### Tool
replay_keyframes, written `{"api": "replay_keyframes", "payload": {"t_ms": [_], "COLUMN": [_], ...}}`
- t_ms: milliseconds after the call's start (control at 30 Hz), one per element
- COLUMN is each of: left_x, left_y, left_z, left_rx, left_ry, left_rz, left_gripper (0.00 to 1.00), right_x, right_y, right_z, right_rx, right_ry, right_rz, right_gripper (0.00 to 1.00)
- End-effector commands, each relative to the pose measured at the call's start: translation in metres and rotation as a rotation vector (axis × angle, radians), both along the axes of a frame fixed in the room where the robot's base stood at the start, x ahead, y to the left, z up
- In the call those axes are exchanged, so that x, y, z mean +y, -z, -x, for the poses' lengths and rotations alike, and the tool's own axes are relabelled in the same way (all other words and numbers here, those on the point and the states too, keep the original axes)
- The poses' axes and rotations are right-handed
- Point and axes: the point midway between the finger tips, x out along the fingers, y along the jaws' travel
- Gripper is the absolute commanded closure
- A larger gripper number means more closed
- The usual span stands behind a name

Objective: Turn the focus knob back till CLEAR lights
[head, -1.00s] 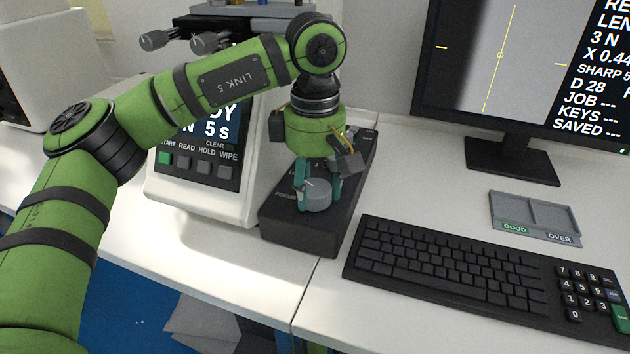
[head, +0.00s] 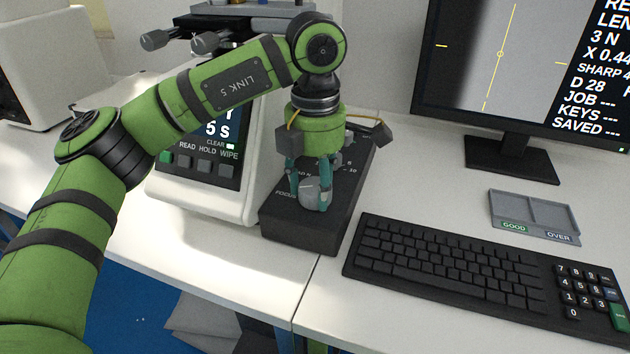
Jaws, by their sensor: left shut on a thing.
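The focus knob (head: 315,196) is a grey round knob on the front of the black control box (head: 294,234). My left gripper (head: 312,200) points down over it, shut on the knob with teal fingers on either side. Part of the knob is hidden by the fingers. On the tester's panel, a small pale lamp (head: 230,146) beside the word CLEAR looks bright. The monitor (head: 530,75) shows a SHARP line that seems to begin with 4; its end is cut off. My right gripper is not in view.
The tester (head: 215,200) stands close on the left of the box. A black keyboard (head: 440,265) lies just right of it, and a grey tray (head: 535,215) marked GOOD and OVER lies behind the keyboard. White table is bare in front of the tester.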

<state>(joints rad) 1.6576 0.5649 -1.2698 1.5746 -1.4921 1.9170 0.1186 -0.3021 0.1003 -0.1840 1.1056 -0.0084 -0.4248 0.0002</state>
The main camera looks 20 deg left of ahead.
Motion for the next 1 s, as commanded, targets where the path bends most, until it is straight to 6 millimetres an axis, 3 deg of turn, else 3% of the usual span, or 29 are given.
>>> {"api": "replay_keyframes", "payload": {"t_ms": [1000], "left_x": [-0.0010], "left_y": [0.0034], "left_z": [0.0011], "left_rx": [0.008], "left_ry": [-0.925], "left_rz": [-0.002], "left_gripper": [0.81], "right_x": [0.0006], "right_y": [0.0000], "right_z": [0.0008], "right_rx": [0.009], "right_ry": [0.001], "right_rz": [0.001], "right_gripper": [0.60]}}
